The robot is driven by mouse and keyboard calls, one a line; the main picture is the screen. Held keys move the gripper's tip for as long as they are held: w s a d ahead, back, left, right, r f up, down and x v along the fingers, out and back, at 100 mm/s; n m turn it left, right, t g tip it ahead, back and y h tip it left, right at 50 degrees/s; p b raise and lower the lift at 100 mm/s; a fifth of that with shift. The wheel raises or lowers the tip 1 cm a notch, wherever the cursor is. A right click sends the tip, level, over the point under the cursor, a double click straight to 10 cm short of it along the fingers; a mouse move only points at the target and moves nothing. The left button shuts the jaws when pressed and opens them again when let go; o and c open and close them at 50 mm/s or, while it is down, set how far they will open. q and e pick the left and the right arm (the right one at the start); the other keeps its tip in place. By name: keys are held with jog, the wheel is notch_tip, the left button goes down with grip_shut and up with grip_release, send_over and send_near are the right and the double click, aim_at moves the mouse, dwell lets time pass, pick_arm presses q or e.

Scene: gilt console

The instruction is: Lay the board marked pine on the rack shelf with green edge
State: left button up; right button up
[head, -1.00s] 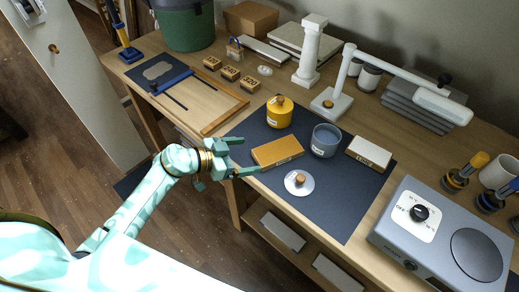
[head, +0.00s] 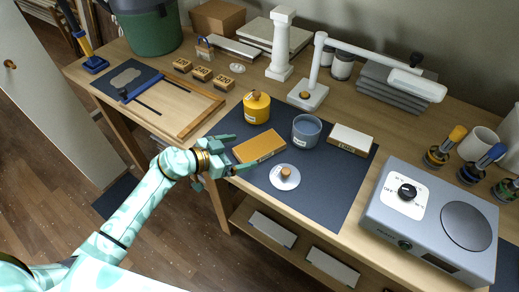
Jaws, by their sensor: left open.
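An orange-brown board (head: 262,146) with a small label on its front edge lies on the dark mat; the label is too small to read. A second, pale-topped board (head: 351,137) with a dark-lettered label lies on the mat's right side; I cannot read its word surely. My left gripper (head: 240,151) is open at the left end of the orange-brown board, one finger toward its far side and one toward its near side. Whether they touch it, I cannot tell. I cannot make out a shelf with a green edge. My right gripper is out of view.
A grey device with a dial (head: 430,215) stands to the right. A white lamp (head: 308,93) stands behind. A lower shelf (head: 245,222) runs under the tabletop.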

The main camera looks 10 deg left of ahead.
aim_at(254, 148)
pick_arm(q)
jog(key=b+x, duration=0.2)
jog(key=x, duration=0.3)
jog(key=shift+s+d, duration=0.15)
jog(key=shift+d, duration=0.1)
jog(key=shift+r, duration=0.1)
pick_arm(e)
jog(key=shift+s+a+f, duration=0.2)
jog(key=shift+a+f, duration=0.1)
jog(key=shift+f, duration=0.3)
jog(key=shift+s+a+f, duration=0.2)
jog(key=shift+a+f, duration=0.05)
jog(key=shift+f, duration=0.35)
pick_arm(q)
jog(key=c, duration=1.2)
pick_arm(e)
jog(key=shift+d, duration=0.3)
